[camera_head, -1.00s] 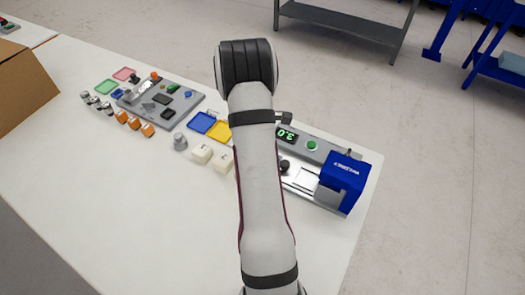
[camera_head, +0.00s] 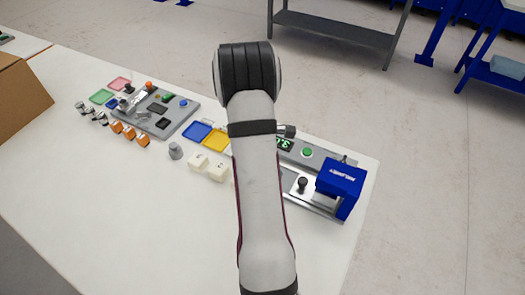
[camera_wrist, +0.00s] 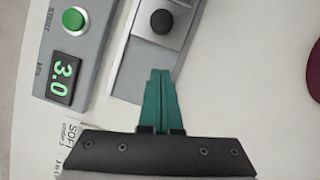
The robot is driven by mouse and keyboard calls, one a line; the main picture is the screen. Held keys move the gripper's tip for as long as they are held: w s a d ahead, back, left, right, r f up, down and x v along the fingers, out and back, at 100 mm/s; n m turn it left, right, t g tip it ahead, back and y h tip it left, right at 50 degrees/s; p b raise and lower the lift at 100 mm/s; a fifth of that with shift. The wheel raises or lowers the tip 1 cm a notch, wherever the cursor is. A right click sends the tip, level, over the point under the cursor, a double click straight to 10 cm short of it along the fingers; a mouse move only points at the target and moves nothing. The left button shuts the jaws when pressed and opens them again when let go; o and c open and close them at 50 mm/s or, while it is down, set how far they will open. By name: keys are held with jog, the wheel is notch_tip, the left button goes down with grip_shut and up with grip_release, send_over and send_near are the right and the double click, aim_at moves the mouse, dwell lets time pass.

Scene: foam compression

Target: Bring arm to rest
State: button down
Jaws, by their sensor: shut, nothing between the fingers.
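My gripper (camera_wrist: 160,75) shows in the wrist view with its two teal fingers together and nothing between them. It hangs over the white table (camera_wrist: 230,85), its tips near the grey plate with a black knob (camera_wrist: 161,21). In the head view my arm reaches forward over the table and hides the gripper. The compression machine with its blue head (camera_head: 341,178) stands right of my arm. Its display reading 3.0 (camera_wrist: 64,80) and green button (camera_wrist: 74,19) are lit in the wrist view.
Blue (camera_head: 197,131) and yellow (camera_head: 216,140) trays, white blocks (camera_head: 207,165) and a grey cylinder (camera_head: 175,151) lie left of my arm. Farther left are orange blocks (camera_head: 129,132) and a grey board (camera_head: 155,117). A cardboard box (camera_head: 22,100) stands at the left edge. The table's front left is clear.

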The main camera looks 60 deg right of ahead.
jog(key=d+v, duration=0.1)
jog(key=v, duration=0.8)
jog(key=w+a+r+m+t, duration=0.1)
jog(key=w+a+r, duration=0.15)
jog(key=a, duration=0.45)
jog(key=w+a+r+m+t, duration=0.1)
jog(key=w+a+r, duration=0.1)
jog(key=a+r, duration=0.35)
jog(key=s+a+m+t+y, duration=0.1)
jog(key=s+a+m, duration=0.2)
jog(key=a, duration=1)
jog(key=s+a+m+t+y, duration=0.1)
jog(key=s+a+m+y, duration=0.1)
jog(key=s+a, duration=0.5)
jog(key=a+m, duration=0.1)
jog(key=a, duration=0.4)
jog(key=shift+s+a+r+m, duration=0.2)
jog(key=shift+a+m, duration=0.1)
jog(key=shift+a, duration=0.1)
